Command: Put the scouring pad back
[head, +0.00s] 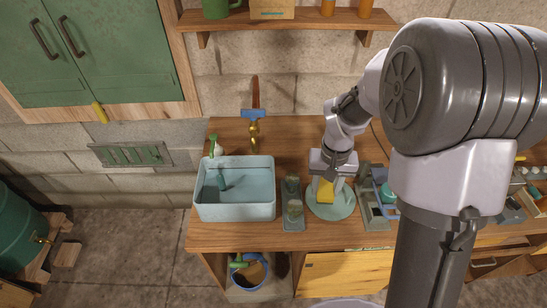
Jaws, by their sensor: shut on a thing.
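My gripper (325,177) points down over the worktop, right of the sink. It is shut on a yellow block that looks like the scouring pad (325,192). The pad is over a round pale green plate (345,207); I cannot tell whether it touches the plate. The gripper hides the pad's upper part. A narrow grey tray (292,225) stands between the sink and the plate. A pale greenish block (295,208) lies in its front part, and its back part is dim.
A grey rack (372,215) with blue parts stands close right of the plate. A shelf (285,20) hangs above.

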